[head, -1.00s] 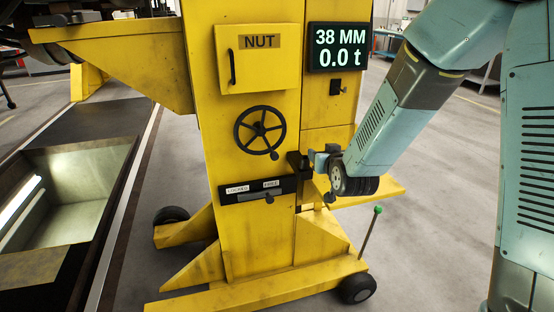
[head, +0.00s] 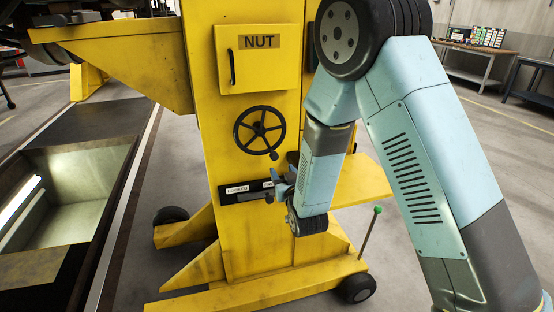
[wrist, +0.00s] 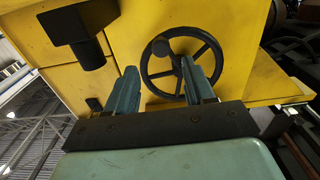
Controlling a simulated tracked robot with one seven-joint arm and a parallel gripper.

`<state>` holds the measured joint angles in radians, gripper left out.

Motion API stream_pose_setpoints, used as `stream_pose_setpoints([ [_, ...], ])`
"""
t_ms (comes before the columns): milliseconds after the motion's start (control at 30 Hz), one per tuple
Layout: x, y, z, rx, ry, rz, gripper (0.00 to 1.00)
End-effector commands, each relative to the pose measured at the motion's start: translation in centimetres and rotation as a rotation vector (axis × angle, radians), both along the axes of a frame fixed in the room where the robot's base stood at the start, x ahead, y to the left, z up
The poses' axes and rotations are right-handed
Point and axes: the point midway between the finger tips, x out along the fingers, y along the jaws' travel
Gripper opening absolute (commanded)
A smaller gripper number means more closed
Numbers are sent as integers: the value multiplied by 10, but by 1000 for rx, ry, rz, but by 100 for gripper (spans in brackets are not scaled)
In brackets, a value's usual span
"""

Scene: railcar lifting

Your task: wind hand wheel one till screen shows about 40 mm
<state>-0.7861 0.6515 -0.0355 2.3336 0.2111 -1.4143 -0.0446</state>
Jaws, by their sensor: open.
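The black hand wheel (head: 259,130) is on the front of the yellow lifting column (head: 225,215). Its crank knob (head: 274,156) is at the lower right of the rim. My gripper (head: 279,185) is below and slightly right of the wheel, apart from it. In the wrist view, my gripper (wrist: 163,78) is open and empty, its two blue-green fingers pointing toward the wheel (wrist: 205,49). The screen's reading is hidden behind my arm.
A plate marked LOCKED (head: 237,189) sits under the wheel, partly covered by my gripper. A NUT door (head: 258,70) is above. A lever with a green knob (head: 378,209) rises at the lower right. An open pit (head: 75,205) is at left.

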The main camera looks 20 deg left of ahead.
Motion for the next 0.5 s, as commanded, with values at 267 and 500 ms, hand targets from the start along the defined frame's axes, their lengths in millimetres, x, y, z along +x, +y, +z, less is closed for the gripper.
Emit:
stream_pose_setpoints([
  [267, 43, 26, 0, 1, -1, 0, 53],
  [500, 70, 43, 0, 0, 0, 1, 53],
])
